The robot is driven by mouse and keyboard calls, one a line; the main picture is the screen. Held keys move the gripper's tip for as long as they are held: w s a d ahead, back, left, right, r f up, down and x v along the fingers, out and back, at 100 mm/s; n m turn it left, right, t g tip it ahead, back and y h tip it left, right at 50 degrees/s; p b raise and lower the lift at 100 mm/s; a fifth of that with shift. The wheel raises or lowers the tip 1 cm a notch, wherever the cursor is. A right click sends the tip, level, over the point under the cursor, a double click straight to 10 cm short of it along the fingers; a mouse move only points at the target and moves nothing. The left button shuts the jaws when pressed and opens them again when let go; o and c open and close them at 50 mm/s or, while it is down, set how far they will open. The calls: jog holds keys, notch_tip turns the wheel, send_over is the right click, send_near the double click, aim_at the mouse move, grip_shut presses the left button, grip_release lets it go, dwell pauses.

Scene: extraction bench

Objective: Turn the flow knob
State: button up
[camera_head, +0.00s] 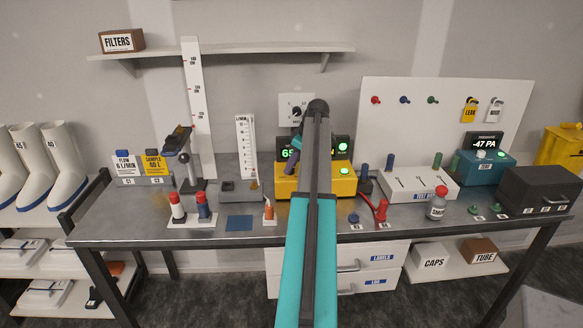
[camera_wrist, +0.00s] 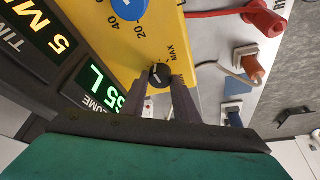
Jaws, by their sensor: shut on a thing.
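The yellow unit (camera_head: 345,182) stands on the bench behind my arm in the head view and also fills the upper middle of the wrist view (camera_wrist: 110,45). Its small black flow knob (camera_wrist: 160,70) carries a white pointer line, with "MAX" printed beside it. My gripper (camera_wrist: 160,84) is shut on this knob, one finger on each side. In the head view my arm hides the knob and the fingers. A blue round dial (camera_wrist: 128,8) with "20" and "40" marks shows on the same face. A green display (camera_wrist: 103,88) shows a volume ending in "5 L".
A blue flow card (camera_head: 124,163) reads "6 L/MIN". A tall flow tube (camera_head: 246,150) stands left of the yellow unit. A red connector (camera_wrist: 265,17) and an orange plug (camera_wrist: 250,68) lie near the gripper.

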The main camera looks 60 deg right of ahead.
jog(key=shift+d+n+y, duration=0.15)
jog(key=shift+n+y, duration=0.25)
jog(key=shift+n, duration=0.6)
jog(key=o, duration=1.1)
jog(key=shift+c, duration=0.2)
jog(key=shift+r+b, duration=0.15)
jog(key=shift+b, duration=0.15)
jog(key=b+v, duration=0.3)
jog(key=v, duration=1)
jog(key=shift+r, duration=0.25)
jog(key=shift+s, duration=0.15)
